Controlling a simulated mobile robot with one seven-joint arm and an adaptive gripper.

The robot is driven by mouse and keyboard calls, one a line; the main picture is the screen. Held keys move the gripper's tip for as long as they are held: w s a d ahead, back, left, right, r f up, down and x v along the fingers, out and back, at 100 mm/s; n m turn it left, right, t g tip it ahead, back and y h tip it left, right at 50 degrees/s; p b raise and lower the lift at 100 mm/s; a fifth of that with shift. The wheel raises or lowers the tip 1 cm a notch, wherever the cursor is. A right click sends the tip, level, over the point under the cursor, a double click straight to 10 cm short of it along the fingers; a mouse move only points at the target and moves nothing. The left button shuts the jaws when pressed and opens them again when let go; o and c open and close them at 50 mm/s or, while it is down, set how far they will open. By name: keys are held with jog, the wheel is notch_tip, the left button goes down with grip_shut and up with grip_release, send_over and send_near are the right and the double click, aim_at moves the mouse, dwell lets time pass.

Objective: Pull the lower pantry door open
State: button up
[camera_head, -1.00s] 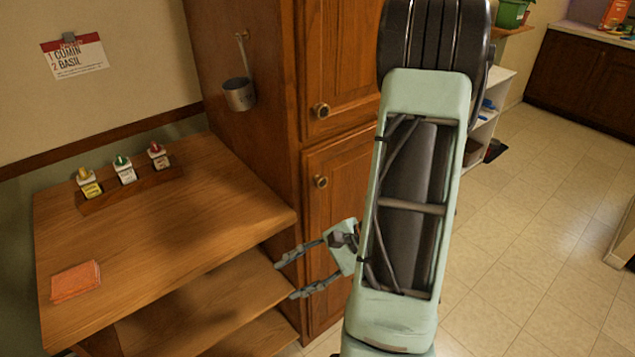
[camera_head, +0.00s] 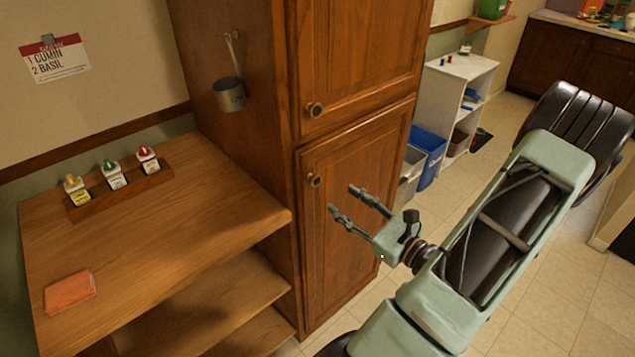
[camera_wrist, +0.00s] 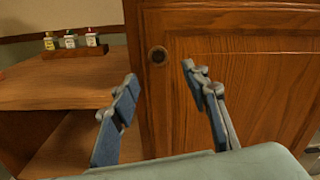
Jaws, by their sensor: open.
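The lower pantry door (camera_head: 352,205) is a brown wooden panel and stands shut in the cabinet front. Its round knob (camera_head: 314,180) is at the door's upper left; the knob also shows in the wrist view (camera_wrist: 158,56). My gripper (camera_head: 341,198) is open and empty in front of the door, to the right of and a little below the knob in the head view. In the wrist view my gripper's fingers (camera_wrist: 158,73) are spread, with the knob beyond them and between them in the picture. The fingers appear apart from the knob.
The upper pantry door (camera_head: 355,60) is shut above. A wooden shelf unit (camera_head: 190,225) with spice bottles and an orange cloth (camera_head: 69,293) stands to the left. A metal cup (camera_head: 229,95) hangs on the cabinet side. Blue bin (camera_head: 428,152) and white shelf (camera_head: 437,95) stand to the right.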

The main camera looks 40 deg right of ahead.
aim_at(317, 182)
jog(key=w, duration=0.3)
jog(key=w+p, duration=0.1)
jog(key=w, duration=0.2)
jog(key=w+a, duration=0.1)
jog(key=w, duration=0.2)
jog(key=shift+w, duration=0.4)
grip_shut()
